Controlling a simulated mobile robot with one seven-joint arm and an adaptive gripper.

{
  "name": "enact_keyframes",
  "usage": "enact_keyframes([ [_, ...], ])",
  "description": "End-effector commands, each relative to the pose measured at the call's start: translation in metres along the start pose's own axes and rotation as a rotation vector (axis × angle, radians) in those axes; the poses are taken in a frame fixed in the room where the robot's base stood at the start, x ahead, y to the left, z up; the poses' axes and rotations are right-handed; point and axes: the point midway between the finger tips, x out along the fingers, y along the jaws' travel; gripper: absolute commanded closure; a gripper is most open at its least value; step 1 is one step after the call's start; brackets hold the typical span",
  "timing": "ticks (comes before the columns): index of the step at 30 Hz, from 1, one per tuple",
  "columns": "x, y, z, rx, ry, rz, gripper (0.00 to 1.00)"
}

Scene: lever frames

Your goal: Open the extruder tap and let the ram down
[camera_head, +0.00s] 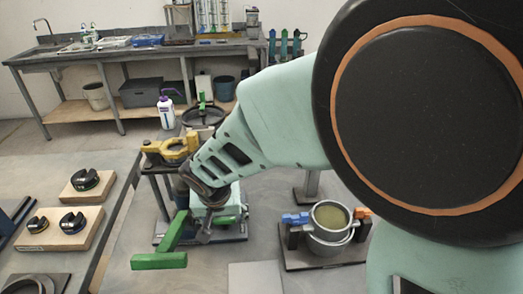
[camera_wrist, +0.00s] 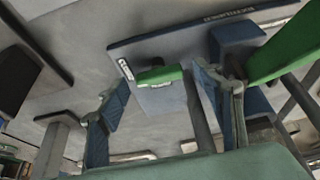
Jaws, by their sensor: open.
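The extruder stands on a dark base plate (camera_head: 225,238) in the head view, mostly hidden by my arm. A long bent green lever (camera_head: 172,232) sticks out toward the front left, ending in a green bar. In the wrist view the lettered plate (camera_wrist: 165,40) shows behind my fingers. A short green handle (camera_wrist: 160,76) lies beside a small white label, between my fingertips in the picture; contact is not visible. A larger green bar (camera_wrist: 285,50) rises at the right, close to the right finger.
A yellow clamp-like part (camera_head: 175,148) sits behind my wrist. A pot in a holder (camera_head: 328,240) stands to the right. Wooden blocks with black round parts (camera_head: 70,226) lie on the left table. A sink bench (camera_head: 140,50) runs along the wall.

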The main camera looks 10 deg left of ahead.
Motion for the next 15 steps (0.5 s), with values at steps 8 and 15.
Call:
enact_keyframes([
  [8,0.0003,0.0008,0.0002,0.001,-0.001,0.001,0.64],
  [15,0.0004,0.0009,0.0003,0.0,-0.001,0.001,0.81],
])
